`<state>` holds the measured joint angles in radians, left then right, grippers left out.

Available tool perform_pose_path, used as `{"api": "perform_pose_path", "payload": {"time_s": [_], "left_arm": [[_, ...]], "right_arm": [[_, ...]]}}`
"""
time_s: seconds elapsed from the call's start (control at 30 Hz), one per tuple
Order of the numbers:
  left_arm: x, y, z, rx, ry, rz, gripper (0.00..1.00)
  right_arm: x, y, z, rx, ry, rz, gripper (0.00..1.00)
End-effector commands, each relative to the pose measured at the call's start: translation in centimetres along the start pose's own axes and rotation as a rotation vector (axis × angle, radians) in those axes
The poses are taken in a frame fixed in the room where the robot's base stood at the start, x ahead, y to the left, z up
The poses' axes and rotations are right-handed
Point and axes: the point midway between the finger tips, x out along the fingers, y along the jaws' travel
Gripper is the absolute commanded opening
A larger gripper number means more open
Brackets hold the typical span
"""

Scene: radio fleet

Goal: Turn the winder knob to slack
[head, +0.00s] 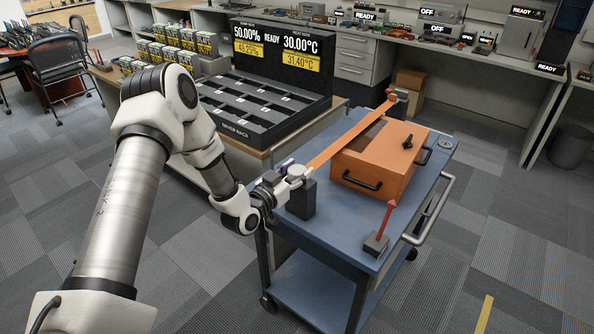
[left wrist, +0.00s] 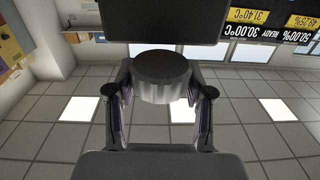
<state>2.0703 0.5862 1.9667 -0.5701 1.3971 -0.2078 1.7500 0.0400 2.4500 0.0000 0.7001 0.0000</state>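The winder knob (left wrist: 162,78) is a dark grey, ribbed round knob between my left gripper's two fingers in the left wrist view. The fingers appear to touch its sides. In the head view my left gripper (head: 284,180) reaches level to the knob's dark post (head: 302,199), at the near left corner of the blue cart (head: 335,226). An orange strap (head: 338,143) runs taut from this post over the orange case (head: 374,165) to a post (head: 393,102) at the far end. My right gripper is out of view.
A small block with a red pointer (head: 382,230) stands at the cart's near right. The black charging rack (head: 262,100) on a bench is behind and left of the cart. The carpet right of the cart is clear.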

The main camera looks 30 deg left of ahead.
Motion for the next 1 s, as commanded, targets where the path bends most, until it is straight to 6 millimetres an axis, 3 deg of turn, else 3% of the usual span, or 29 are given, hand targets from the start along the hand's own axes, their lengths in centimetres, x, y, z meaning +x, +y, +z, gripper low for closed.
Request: {"api": "perform_pose_path", "payload": {"time_s": [0.47,1.0], "left_arm": [[0.1,0.1,0.1,0.002,0.003,-0.055,0.17],[0.2,0.3,0.2,0.006,0.008,-0.464,0.17]], "right_arm": [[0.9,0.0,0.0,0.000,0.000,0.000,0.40],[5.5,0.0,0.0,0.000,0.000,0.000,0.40]]}}
